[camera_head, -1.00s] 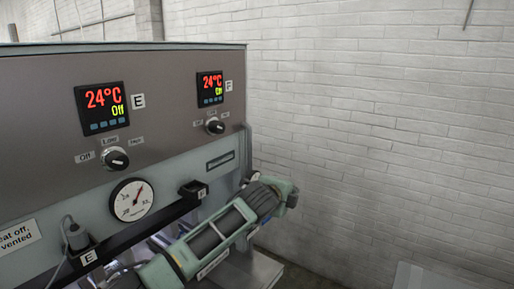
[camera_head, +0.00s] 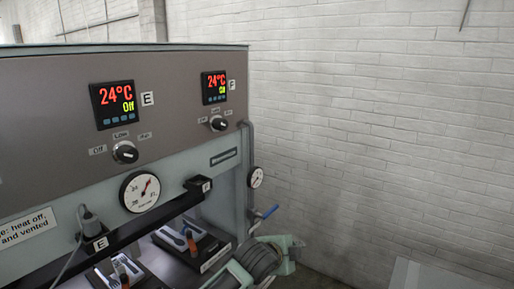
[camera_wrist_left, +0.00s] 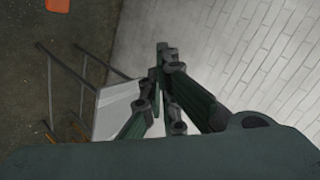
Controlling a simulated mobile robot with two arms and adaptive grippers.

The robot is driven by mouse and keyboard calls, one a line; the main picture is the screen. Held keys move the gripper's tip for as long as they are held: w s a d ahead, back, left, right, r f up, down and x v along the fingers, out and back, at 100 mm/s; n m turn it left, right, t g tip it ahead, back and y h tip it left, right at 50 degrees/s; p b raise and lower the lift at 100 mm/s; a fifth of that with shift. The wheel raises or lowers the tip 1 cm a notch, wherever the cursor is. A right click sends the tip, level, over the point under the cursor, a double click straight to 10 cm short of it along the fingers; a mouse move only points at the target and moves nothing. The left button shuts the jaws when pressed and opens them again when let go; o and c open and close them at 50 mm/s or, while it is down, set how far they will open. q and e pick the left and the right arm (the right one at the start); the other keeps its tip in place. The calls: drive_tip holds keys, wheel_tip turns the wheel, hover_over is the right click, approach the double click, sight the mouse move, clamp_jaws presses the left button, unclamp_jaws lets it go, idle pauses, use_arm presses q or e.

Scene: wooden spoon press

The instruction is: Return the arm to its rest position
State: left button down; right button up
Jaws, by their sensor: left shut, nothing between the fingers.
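My left gripper (camera_wrist_left: 162,52) shows in the left wrist view, its dark green fingers drawn together at the tips with nothing between them. It hangs over open space beside a white brick wall (camera_wrist_left: 255,50). In the head view, a grey-green part of my arm (camera_head: 256,262) shows low in the middle, in front of the right end of the press (camera_head: 60,120). The fingers cannot be made out there. My right gripper is in neither view.
The press carries red displays (camera_head: 114,104), knobs and a dial gauge (camera_head: 140,191). Under a black bar (camera_head: 135,229) lie moulds with spoons (camera_head: 182,238). A pale panel (camera_head: 425,277) stands lower right. A metal-legged stand (camera_wrist_left: 112,112) is below the gripper.

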use_arm(q)
drive_tip(key=s+a+f+n+g+y, duration=0.1)
drive_tip(key=s+a+f+n+g, duration=0.1)
drive_tip(key=s+a+f+n, duration=0.65)
drive_tip(key=s+a+f+n+g+y, duration=0.1)
drive_tip(key=s+a+f, duration=0.45)
drive_tip(key=s, duration=0.75)
drive_tip(key=s+a+f+n+g+y, duration=0.15)
drive_tip(key=s+a+n, duration=0.25)
drive_tip(key=s+a, duration=0.55)
drive_tip(key=s+a+f+n+g+y, duration=0.15)
drive_tip(key=s+a+n, duration=0.25)
drive_tip(key=s+a, duration=0.55)
drive_tip(key=s+d+f+g+b, duration=0.1)
drive_tip(key=s+f+b, duration=0.1)
drive_tip(key=f, duration=1.2)
drive_tip(key=s+d+f+g+b, duration=0.1)
drive_tip(key=s+d+f+b, duration=0.1)
drive_tip(key=f, duration=1.2)
drive_tip(key=s+a+f+b, duration=0.2)
drive_tip(key=s+a+f, duration=0.1)
drive_tip(key=s+f, duration=1.4)
wheel_tip(320, 180, down, 4)
drive_tip(key=shift+s+r+g+y+b, duration=0.2)
drive_tip(key=shift+g+y+b, duration=0.1)
drive_tip(key=shift+g+b, duration=0.1)
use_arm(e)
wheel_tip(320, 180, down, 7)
